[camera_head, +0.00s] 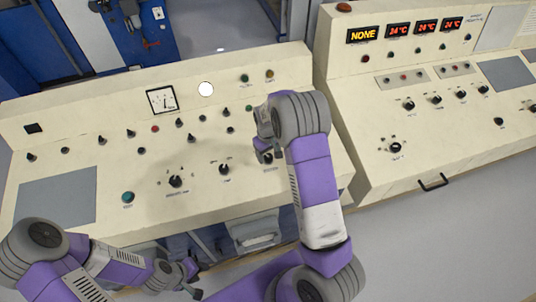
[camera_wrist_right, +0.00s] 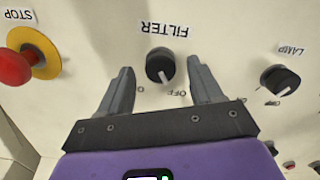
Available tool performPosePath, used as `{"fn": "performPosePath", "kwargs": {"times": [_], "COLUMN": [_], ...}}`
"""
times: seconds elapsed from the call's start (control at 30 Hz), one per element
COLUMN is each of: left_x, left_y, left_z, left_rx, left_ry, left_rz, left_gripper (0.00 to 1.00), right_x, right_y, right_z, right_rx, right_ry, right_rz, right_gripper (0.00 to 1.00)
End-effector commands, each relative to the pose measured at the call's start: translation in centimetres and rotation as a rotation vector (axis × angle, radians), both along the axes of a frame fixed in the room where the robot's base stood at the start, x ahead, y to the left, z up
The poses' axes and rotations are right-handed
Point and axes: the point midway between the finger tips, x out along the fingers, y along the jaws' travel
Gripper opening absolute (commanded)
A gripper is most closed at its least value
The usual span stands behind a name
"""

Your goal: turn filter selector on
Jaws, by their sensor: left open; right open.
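The filter selector is a round black knob (camera_wrist_right: 160,65) in the right wrist view, under an upside-down FILTER label on the cream panel. Its white mark points down and slightly right, toward the OFF print. My right gripper (camera_wrist_right: 162,85) is open, with one finger on each side of the knob and nothing clearly gripped. In the head view my right gripper (camera_head: 267,152) is over the right part of the left console, partly covering the knob there. My left gripper (camera_head: 190,278) is low in front of the console, with no object seen in it.
A lamp knob (camera_wrist_right: 280,80) lies right of the filter knob in the wrist view. A red stop button (camera_wrist_right: 14,67) on a yellow ring lies to the left. A second console (camera_head: 440,120) with red displays stands at right in the head view.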

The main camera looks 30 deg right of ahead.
Motion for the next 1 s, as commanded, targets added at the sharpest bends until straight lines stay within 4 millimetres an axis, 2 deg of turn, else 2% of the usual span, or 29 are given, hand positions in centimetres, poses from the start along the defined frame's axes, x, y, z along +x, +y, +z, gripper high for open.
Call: {"fn": "performPosePath", "kwargs": {"times": [0.13, 0.43, 0.8, 1.0], "left_x": [0.04, 0.05, 0.05, 0.05], "left_y": [0.01, 0.00, 0.00, 0.00], "left_z": [-0.03, -0.03, -0.03, -0.06], "left_rx": [0.000, 0.000, 0.000, 0.000], "left_ry": [-0.001, -0.001, -0.001, -0.001], "left_rz": [0.000, 0.000, 0.000, 0.000], "left_gripper": [0.43, 0.43, 0.43, 0.43], "right_x": [0.02, 0.05, 0.04, 0.04], "right_y": [-0.02, -0.03, -0.04, -0.05], "right_z": [-1.24, -1.44, -1.41, -1.41], "right_rx": [0.001, 0.000, 0.000, 0.001], "right_ry": [0.000, -0.002, -0.002, -0.002], "right_rz": [0.000, 0.000, 0.000, -0.013], "right_gripper": [0.65, 0.65, 0.09, 0.09]}}
